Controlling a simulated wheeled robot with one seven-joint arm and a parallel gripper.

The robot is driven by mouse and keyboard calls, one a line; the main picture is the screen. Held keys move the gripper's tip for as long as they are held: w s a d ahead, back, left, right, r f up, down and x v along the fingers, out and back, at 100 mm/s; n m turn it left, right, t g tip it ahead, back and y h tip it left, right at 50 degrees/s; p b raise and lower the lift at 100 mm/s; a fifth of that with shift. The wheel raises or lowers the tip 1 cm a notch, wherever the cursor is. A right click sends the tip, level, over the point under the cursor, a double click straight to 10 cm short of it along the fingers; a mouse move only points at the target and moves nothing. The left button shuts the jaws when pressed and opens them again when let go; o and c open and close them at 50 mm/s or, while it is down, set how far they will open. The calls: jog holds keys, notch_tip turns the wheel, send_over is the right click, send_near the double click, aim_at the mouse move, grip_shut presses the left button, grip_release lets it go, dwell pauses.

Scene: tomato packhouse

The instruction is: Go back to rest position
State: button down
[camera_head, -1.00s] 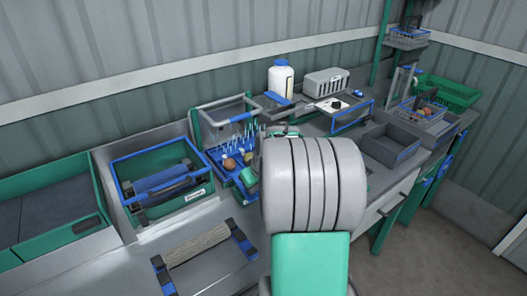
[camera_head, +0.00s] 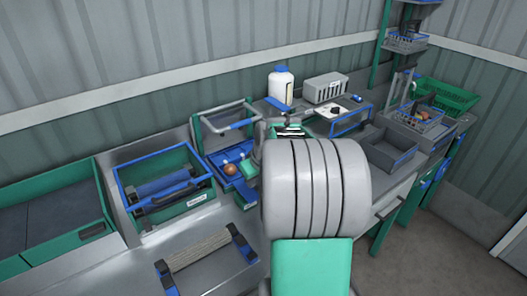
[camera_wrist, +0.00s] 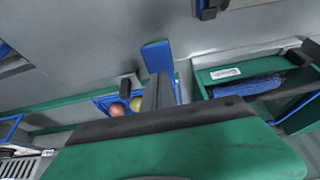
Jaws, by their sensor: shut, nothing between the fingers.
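My gripper (camera_wrist: 157,92) shows in the wrist view as a grey finger shape beyond its green and black body. Its fingers are together with nothing between them. In that view it is in front of a blue tray (camera_wrist: 103,102) holding a reddish and a yellow round fruit. In the head view my arm hides most of the gripper's end. The blue tray (camera_head: 217,160) with a reddish fruit (camera_head: 230,169) lies left of the arm there, under a grey frame.
A green bin (camera_head: 147,217) with a blue rim stands left on the bench. A roller (camera_head: 198,249) lies in front. A white bottle (camera_head: 281,87), a vented box (camera_head: 325,88) and a grey tray (camera_head: 386,151) stand behind and right. A green basket (camera_head: 449,95) is far right.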

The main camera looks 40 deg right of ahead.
dwell(0.3)
jog(key=shift+m, duration=0.3)
jog(key=s+a+f+m+g, duration=0.2)
jog(key=s+a, duration=0.2)
jog(key=s, duration=0.3)
jog(key=s+a+f+m+g, duration=0.2)
jog(key=s+a+m, duration=0.1)
jog(key=s, duration=0.5)
jog(key=a+r+n+t, duration=0.1)
jog(key=a+r+n, duration=0.2)
jog(key=a+r, duration=0.2)
jog(key=w+a+r+n+t, duration=0.1)
jog(key=a+r, duration=0.4)
jog(key=a, duration=0.7)
jog(key=shift+n+t, duration=0.8)
jog(key=shift+n, duration=0.4)
jog(key=shift+w, duration=0.15)
